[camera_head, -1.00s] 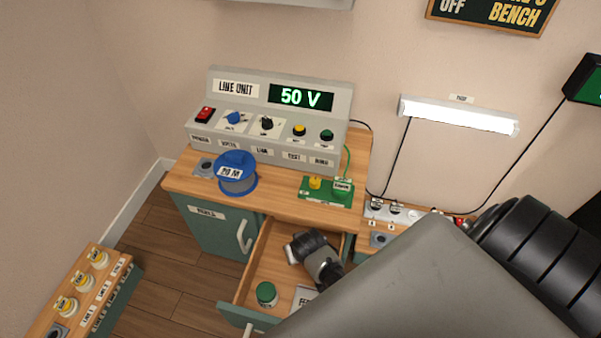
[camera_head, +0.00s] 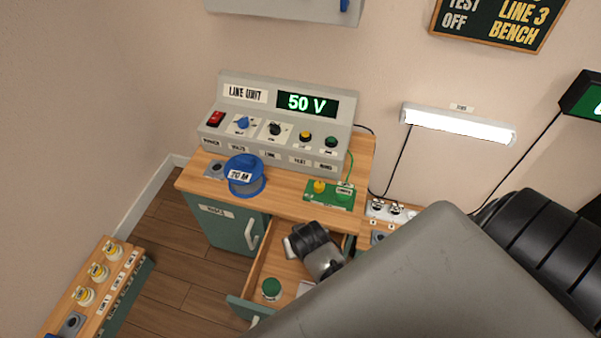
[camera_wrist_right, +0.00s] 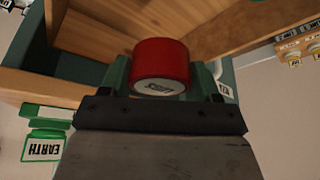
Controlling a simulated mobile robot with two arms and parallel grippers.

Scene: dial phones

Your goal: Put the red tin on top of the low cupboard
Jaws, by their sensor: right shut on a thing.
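The red tin (camera_wrist_right: 161,60) is held between the fingers of my right gripper (camera_wrist_right: 162,82), seen in the right wrist view with a pale lettered end toward the camera. In the head view the tin is hidden behind my right wrist, which is over the open drawer (camera_head: 262,262). The drawer belongs to a teal cupboard (camera_head: 222,222) with a wooden top. A lower wood-topped teal unit (camera_head: 84,318) stands at the lower left; I cannot tell which of them is the low cupboard. My left gripper is not in view.
A green-lidded tin (camera_head: 271,288) stands in the drawer. The line unit (camera_head: 280,125), a blue reel (camera_head: 244,176) and a green board (camera_head: 330,196) occupy the cupboard top. Yellow-topped pieces (camera_head: 98,272) line the lower-left unit. Bare floor (camera_head: 165,250) lies between.

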